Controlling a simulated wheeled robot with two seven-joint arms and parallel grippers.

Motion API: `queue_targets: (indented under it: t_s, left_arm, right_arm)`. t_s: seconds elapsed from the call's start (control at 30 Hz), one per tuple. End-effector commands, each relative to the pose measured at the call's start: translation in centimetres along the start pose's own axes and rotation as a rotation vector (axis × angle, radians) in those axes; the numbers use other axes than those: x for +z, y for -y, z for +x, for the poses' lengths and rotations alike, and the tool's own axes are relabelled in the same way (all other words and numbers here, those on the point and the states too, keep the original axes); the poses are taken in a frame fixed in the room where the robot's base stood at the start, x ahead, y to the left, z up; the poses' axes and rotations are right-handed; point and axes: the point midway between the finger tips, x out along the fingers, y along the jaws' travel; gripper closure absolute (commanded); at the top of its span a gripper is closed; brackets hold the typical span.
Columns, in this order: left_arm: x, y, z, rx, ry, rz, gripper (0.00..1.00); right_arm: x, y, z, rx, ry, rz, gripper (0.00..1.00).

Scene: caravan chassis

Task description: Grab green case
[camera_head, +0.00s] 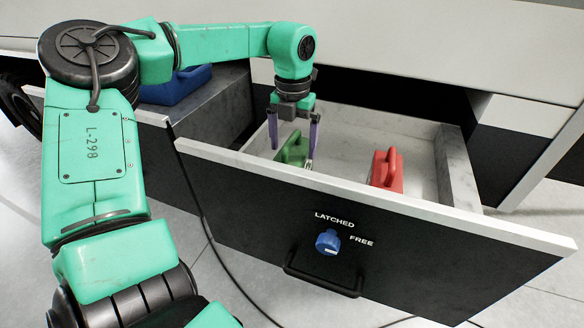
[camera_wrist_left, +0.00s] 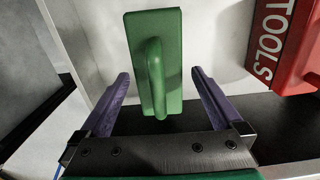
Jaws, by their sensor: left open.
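The green case (camera_head: 291,150) stands inside the open drawer (camera_head: 350,190), towards its left side. It has a raised handle on top. My left gripper (camera_head: 293,135) is above the drawer, pointing down, with its purple fingers open. In the left wrist view the green case (camera_wrist_left: 155,60) shows from above, with its handle lengthwise between the lines of the two fingers. The fingers (camera_wrist_left: 160,95) lie either side of the case's near end, with a gap on both sides. I cannot tell the height left between fingertips and case. My right gripper is not in view.
A red case (camera_head: 387,170) stands to the right in the same drawer; it shows lettering TOOLS in the left wrist view (camera_wrist_left: 290,50). The drawer front has a blue knob (camera_head: 327,241) and a black handle (camera_head: 322,282). A blue case (camera_head: 175,85) sits in a compartment at left.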

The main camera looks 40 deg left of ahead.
Motion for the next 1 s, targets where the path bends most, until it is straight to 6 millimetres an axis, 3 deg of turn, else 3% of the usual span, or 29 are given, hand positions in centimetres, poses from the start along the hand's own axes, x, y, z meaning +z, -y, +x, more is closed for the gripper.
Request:
queue_targets:
  t_s: [0.1,0.23,0.47,0.7,0.73,1.0]
  left_arm:
    - [-0.1,-0.2,1.9,-0.002,-0.007,0.001,0.0]
    - [-0.1,-0.3,4.2,0.0,-0.003,0.0,0.0]
    - [0.0,-0.3,4.7,0.0,0.001,0.0,0.0]
    - [0.0,-0.3,4.6,0.0,0.001,0.0,0.92]
    - [0.0,-0.3,4.6,0.0,0.001,0.0,1.0]
    - [0.1,-0.3,4.2,-0.001,0.004,0.0,1.0]
  right_arm:
    - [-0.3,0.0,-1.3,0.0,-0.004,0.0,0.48]
    - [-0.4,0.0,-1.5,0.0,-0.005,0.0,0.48]
    - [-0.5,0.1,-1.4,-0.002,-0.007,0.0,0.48]
    - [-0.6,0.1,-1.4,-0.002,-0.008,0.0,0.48]
    - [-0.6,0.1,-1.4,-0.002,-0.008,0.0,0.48]
    - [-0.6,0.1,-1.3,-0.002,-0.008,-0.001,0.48]
